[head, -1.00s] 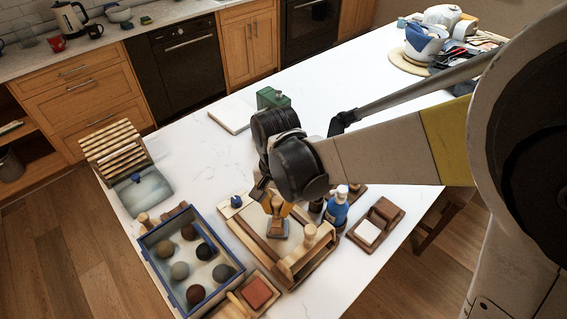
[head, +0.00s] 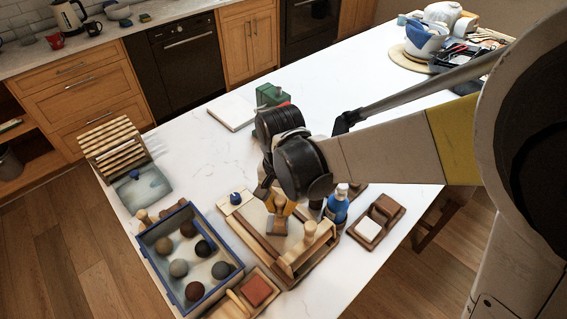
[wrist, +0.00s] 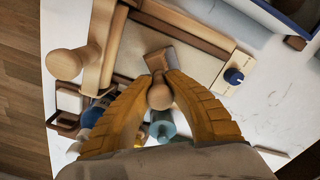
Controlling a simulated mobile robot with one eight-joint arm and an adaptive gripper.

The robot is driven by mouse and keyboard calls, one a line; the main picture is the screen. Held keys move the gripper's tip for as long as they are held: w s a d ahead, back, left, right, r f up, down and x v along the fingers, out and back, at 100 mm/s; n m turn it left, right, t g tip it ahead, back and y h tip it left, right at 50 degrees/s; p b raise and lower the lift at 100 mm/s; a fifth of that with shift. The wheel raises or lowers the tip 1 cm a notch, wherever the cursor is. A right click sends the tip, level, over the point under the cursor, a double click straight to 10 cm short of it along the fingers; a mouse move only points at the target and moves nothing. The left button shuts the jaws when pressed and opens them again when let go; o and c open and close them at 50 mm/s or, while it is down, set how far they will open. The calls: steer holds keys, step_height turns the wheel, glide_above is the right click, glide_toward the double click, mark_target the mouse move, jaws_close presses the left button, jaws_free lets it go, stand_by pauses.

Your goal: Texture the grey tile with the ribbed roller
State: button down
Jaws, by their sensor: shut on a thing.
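My gripper (wrist: 160,82) has yellow fingers closed around the round wooden knob (wrist: 159,96) of a tool with a brown block (wrist: 184,62) at its end. In the head view the block (head: 277,226) is over the pale bed of a wooden frame (head: 248,224); I cannot tell whether it touches. A grey-blue slab (head: 141,187) lies beside a slatted rack at the left; I cannot tell whether it is the grey tile. I cannot surely pick out the ribbed roller.
A blue-rimmed box (head: 222,215) of several balls and a red tile (head: 256,289) stand by the frame. Blue bottles (head: 337,206) and a white tile (head: 368,228) are to its right. A white slab (head: 231,113) and a green object (head: 271,96) are behind. The far table middle is clear.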

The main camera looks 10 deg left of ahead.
steer(key=shift+d, duration=0.5)
steer(key=shift+a, duration=0.15)
stand_by(0.4)
steer(key=shift+a, duration=0.6)
